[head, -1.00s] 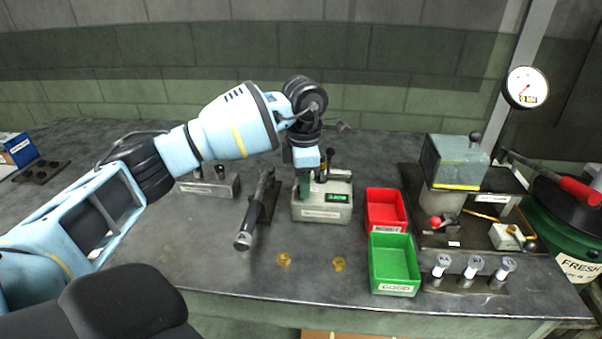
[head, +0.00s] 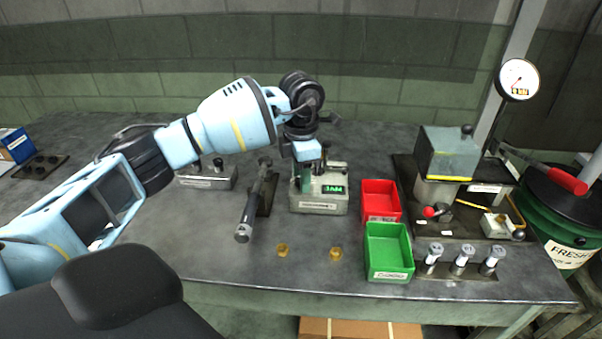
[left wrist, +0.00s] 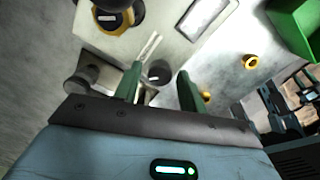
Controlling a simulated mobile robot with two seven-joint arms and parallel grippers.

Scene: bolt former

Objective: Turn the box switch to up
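In the left wrist view the box's pale top (left wrist: 130,45) fills the upper middle. There my left gripper (left wrist: 160,70) is open, its two green fingers apart. A thin silver lever (left wrist: 150,45) and a dark round knob (left wrist: 158,73) show between the fingers; I cannot tell whether they touch. Which way the switch points is not clear. My right gripper is not in view.
A red bin (head: 381,198) and a green bin (head: 388,250) stand right of the box. A black-handled tool (head: 250,212) lies to its left. Two brass pieces (head: 283,250) lie in front. A press with a clear-sided cover (head: 447,152) stands at the right.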

